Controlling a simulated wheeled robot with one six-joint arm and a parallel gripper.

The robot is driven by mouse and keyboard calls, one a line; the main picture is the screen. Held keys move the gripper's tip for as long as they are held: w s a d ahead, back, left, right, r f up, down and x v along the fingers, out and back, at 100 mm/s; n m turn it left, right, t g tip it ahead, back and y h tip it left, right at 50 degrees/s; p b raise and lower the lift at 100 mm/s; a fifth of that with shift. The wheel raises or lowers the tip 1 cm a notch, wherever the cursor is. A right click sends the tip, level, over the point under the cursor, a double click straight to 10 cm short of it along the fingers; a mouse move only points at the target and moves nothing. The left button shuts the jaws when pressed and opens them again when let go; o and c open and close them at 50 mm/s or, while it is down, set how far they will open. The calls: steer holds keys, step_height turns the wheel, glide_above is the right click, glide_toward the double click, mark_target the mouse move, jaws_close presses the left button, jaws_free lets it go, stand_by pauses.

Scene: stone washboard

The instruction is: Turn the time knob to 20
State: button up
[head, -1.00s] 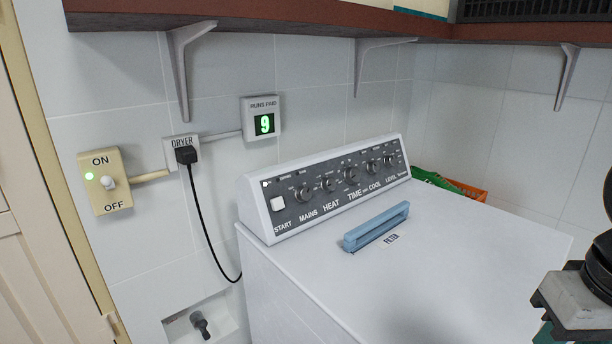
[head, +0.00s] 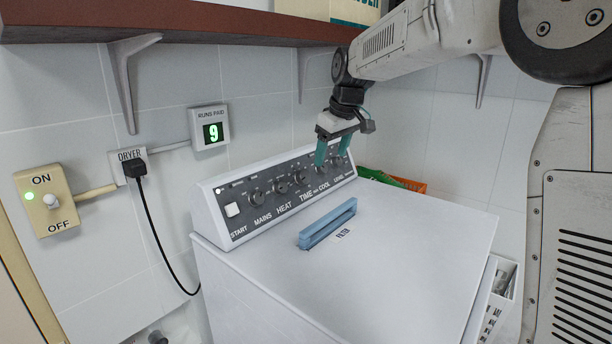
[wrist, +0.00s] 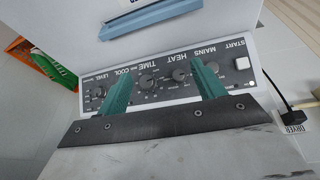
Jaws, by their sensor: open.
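The dryer's sloped grey control panel (head: 245,212) carries a row of dark round knobs. The time knob (head: 300,177) is above the TIME label; its pointer is too small to read. My gripper (head: 332,158) has two teal fingers, open and empty, over the right part of the panel in the head view. In the wrist view the panel is upside down. The time knob (wrist: 148,83) and the heat knob (wrist: 180,74) show between the spread fingers (wrist: 163,82). The fingers cover parts of the neighbouring knobs. I cannot see any contact with a knob.
A blue filter handle (head: 327,222) stands on the white dryer top (head: 400,240). A brown shelf (head: 200,22) with brackets is above. The wall has a runs-paid display (head: 209,127) reading 9 and a lit ON/OFF switch (head: 48,200). Green and orange crates (head: 395,180) are behind.

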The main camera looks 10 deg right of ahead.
mark_target(305, 176)
steer(key=w+f+n, duration=0.1)
steer(key=w+f, duration=0.3)
steer(key=w, duration=0.2)
steer(key=w+a+f, duration=0.1)
steer(key=w+f, duration=0.4)
steer(key=w, duration=0.2)
steer(key=w+f+n+t, duration=0.1)
steer(key=w+f, duration=0.4)
steer(key=w, duration=0.2)
steer(key=shift+w+a+n, duration=0.1)
steer(key=shift+a+n, duration=0.15)
steer(key=shift+n, duration=0.05)
steer(key=c, duration=1)
